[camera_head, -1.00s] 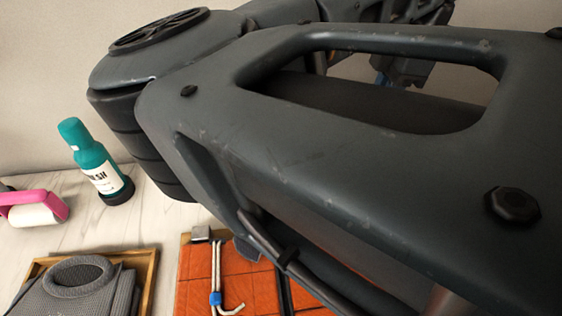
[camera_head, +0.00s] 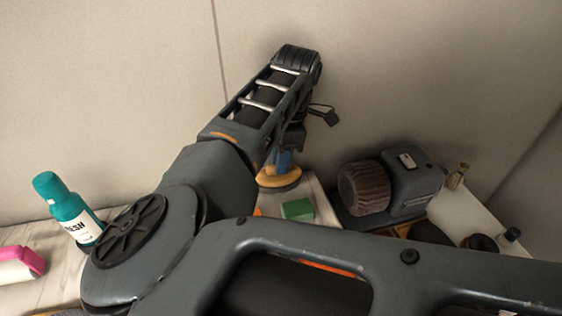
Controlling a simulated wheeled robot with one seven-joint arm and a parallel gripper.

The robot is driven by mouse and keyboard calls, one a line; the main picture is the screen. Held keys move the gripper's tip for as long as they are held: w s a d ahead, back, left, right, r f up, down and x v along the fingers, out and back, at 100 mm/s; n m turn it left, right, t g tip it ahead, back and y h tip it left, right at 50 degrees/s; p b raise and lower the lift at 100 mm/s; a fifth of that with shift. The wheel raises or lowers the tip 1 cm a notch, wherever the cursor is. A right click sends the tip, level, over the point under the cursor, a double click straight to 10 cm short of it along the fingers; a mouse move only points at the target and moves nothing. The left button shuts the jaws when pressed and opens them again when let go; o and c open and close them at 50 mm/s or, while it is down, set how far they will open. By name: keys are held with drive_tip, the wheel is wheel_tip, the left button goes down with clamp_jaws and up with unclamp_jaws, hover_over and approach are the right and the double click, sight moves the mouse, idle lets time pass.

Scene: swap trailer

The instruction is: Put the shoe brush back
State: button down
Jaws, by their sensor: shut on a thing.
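The brush is roughly level over the pale surface, behind a green block. I cannot tell whether its underside touches that surface.
A green block (camera_head: 297,209) lies just in front of the brush. A grey machine with a brown bristled roller (camera_head: 366,188) stands to the right, with small bottles beyond it. My arm hides the middle.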

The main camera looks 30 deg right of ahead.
drive_tip(key=shift+f, duration=0.9)
drive_tip(key=shift+f, duration=0.15)
drive_tip(key=c, duration=1)
unclamp_jaws()
